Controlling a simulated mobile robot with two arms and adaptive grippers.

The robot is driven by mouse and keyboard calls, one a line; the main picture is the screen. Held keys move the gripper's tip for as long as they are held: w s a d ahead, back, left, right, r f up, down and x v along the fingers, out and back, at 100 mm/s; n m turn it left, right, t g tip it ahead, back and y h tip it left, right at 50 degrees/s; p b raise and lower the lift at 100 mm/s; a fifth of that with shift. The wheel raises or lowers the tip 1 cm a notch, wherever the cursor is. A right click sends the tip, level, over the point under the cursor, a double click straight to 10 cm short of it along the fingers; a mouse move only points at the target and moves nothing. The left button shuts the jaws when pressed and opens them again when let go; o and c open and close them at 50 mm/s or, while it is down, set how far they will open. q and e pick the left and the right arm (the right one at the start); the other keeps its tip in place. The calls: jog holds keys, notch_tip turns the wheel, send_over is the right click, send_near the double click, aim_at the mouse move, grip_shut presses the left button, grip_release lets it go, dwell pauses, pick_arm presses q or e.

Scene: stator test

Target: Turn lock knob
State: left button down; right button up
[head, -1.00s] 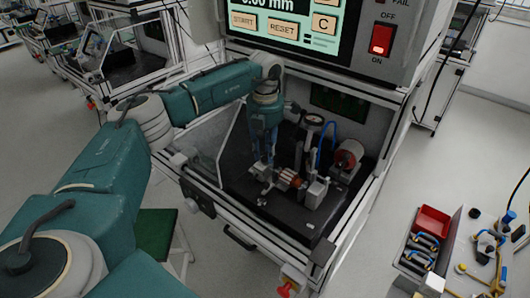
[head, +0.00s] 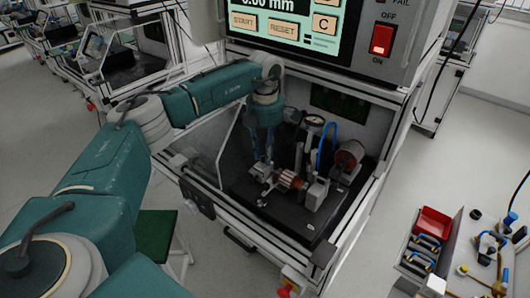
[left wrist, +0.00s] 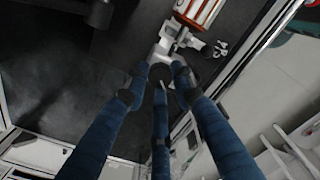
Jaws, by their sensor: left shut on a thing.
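The test fixture stands on the dark floor of the open bench. It holds a copper-wound stator (head: 290,180), which also shows at the top of the left wrist view (left wrist: 201,10). A pale metal holder (left wrist: 171,37) sits at the stator's near end. My left gripper (head: 262,168) reaches down to this end from above. In the left wrist view its blue fingers with dark tips (left wrist: 160,73) are closed together at the holder's end. They are shut on the lock knob, which the fingertips mostly hide. My right gripper is out of view.
A grey block (head: 315,195) stands on the stator's other side. A dial gauge (head: 314,121), blue hose (head: 327,145) and reddish round part (head: 348,155) stand behind. The bench frame and a clear side panel (head: 205,160) surround the space. The front floor is clear.

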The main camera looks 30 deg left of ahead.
pick_arm(q)
jog(key=shift+w+r, duration=0.15)
jog(key=shift+r, duration=0.05)
jog(key=c, duration=1.6)
grip_release()
jog(key=shift+o, duration=0.8)
jog(key=shift+d, duration=0.1)
notch_tip(320, 180, up, 12)
